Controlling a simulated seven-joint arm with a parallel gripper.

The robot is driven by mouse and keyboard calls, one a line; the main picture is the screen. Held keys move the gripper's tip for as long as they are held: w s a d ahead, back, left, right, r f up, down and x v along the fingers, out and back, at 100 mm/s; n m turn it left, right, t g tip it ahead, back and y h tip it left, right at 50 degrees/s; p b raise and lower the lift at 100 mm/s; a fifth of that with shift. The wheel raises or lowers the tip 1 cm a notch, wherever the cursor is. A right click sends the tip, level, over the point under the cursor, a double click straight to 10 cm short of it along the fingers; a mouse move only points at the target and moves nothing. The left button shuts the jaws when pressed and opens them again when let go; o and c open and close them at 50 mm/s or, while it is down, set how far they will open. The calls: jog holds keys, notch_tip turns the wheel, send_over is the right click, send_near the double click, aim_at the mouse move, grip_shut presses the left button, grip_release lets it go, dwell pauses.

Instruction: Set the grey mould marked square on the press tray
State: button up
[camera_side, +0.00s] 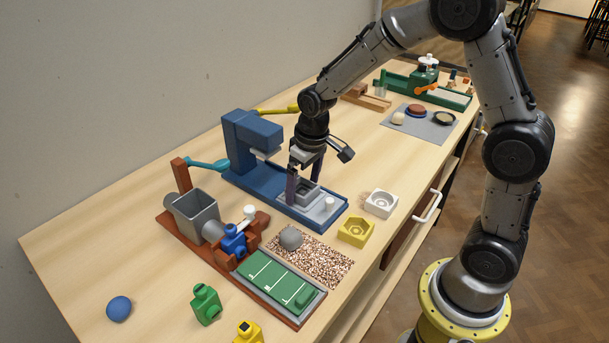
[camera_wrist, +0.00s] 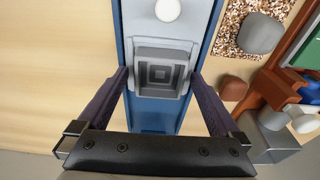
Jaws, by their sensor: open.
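The grey mould (camera_side: 308,187), with nested square outlines in its hollow in the wrist view (camera_wrist: 160,73), sits on the press tray (camera_side: 317,214). The tray is a pale grey plate in a blue frame, in front of the blue press (camera_side: 247,140). The mould looks level and roughly in line with the tray. My gripper (camera_side: 304,185) is open and low over the tray, one finger on each side of the mould. In the wrist view the fingertips (camera_wrist: 159,76) lie close beside its walls; I cannot tell whether they touch. The fingers partly hide the mould in the side view.
A white round piece (camera_side: 329,203) stands on the tray's front end. A white mould (camera_side: 381,203) and a yellow mould (camera_side: 356,231) lie to the right. A speckled mat (camera_side: 320,262) with a grey lump (camera_side: 291,238) and a brown-red extruder (camera_side: 195,240) are nearer the camera.

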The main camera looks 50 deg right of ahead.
notch_tip(320, 180, up, 12)
jog(key=s, duration=0.2)
jog(key=s+r+t, duration=0.1)
jog(key=s+t, duration=0.1)
jog(key=s, duration=0.8)
jog(key=s+a+r+t, duration=0.1)
jog(key=s+r, duration=0.1)
jog(key=s, duration=0.9)
jog(key=shift+t, duration=0.4)
